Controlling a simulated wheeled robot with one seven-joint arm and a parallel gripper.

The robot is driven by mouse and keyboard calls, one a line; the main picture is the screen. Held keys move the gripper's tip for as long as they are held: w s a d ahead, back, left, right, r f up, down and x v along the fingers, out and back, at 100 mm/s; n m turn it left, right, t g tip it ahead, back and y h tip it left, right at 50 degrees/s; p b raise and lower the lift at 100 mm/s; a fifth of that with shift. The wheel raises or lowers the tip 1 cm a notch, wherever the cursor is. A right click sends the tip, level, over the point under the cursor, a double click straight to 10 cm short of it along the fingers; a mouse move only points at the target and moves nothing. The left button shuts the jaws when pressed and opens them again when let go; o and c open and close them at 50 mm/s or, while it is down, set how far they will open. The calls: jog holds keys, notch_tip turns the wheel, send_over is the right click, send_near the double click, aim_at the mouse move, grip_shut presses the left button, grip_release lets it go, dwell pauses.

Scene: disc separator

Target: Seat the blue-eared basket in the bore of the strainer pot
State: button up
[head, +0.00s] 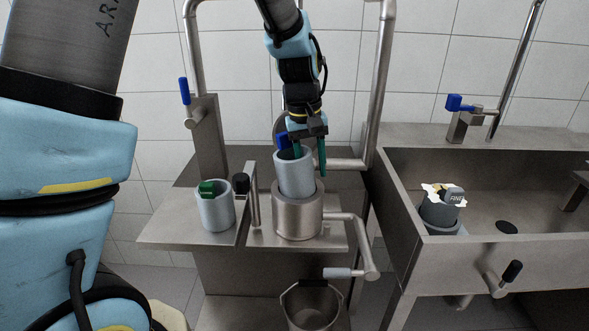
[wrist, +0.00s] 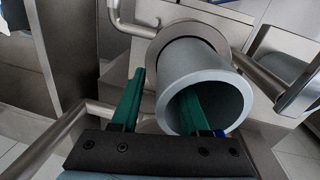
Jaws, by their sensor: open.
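The blue-eared basket (head: 297,178) is a grey cylinder with its lower end in the mouth of the steel strainer pot (head: 298,217). Much of its wall stands above the pot rim, and it leans slightly. Its blue ear (head: 283,141) shows at the back of its rim. My gripper (head: 310,164) is open at the basket's top. In the wrist view one finger of my gripper (wrist: 163,100) reaches into the mouth of the basket (wrist: 218,78). The other finger is outside the wall, with a visible gap. The basket's bottom is hidden inside the pot (wrist: 178,32).
A green-eared basket (head: 215,212) stands on the left of the steel shelf (head: 165,232). A post with a black knob (head: 241,184) stands between it and the pot. A bucket (head: 311,307) is below.

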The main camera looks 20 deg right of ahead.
grip_shut()
dwell(1.4)
